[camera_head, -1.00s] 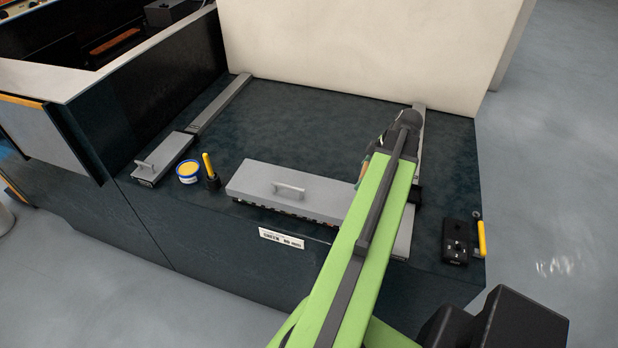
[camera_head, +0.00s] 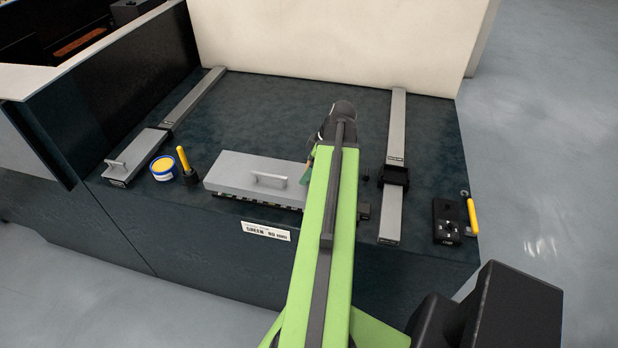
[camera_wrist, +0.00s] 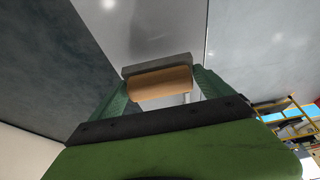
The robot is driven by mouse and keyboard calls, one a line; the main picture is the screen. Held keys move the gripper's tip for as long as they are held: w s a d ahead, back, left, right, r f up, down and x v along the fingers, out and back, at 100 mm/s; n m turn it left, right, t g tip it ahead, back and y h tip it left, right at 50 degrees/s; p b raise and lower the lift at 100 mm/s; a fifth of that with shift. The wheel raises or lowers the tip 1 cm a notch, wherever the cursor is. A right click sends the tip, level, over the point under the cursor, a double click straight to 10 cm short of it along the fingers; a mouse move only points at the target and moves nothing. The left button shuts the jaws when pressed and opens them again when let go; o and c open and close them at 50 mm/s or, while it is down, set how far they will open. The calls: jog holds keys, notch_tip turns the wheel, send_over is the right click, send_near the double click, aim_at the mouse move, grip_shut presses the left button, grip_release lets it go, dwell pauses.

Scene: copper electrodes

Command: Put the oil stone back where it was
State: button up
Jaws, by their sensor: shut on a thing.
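The oil stone (camera_wrist: 155,70) shows in the wrist view as a grey slab with a tan, rounded wood-like part (camera_wrist: 160,84) below it. My gripper (camera_wrist: 161,92) has green fingers on both sides of it and is shut on it. In the head view my green arm reaches over the dark bench top (camera_head: 270,110), and its end is between the grey handled cover and the right rail. The stone is hidden there behind the arm, with only a bit of green finger showing. I cannot tell its height above the bench.
A grey handled cover (camera_head: 230,171) lies left of my arm. A grey rail (camera_head: 394,130) with a black slider (camera_head: 396,176) is at right, beside a black control box (camera_head: 446,216). A yellow-lidded tin (camera_head: 163,167) and yellow-handled tool (camera_head: 184,160) stand at left. The back-middle bench is clear.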

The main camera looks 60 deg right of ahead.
notch_tip(320, 180, down, 4)
jog(key=b, duration=0.3)
jog(key=shift+f+b, duration=0.15)
jog(key=shift+b, duration=0.2)
jog(key=shift+r, duration=0.25)
jog(key=shift+f, duration=0.2)
jog(key=o, duration=0.9)
jog(key=shift+r, duration=0.1)
jog(key=shift+s+r+p, duration=0.1)
jog(key=shift+r+p, duration=0.4)
jog(key=shift+p, duration=0.15)
jog(key=p+v, duration=1)
jog(key=v, duration=0.1)
jog(key=shift+s+r, duration=0.1)
jog(key=shift+s, duration=0.05)
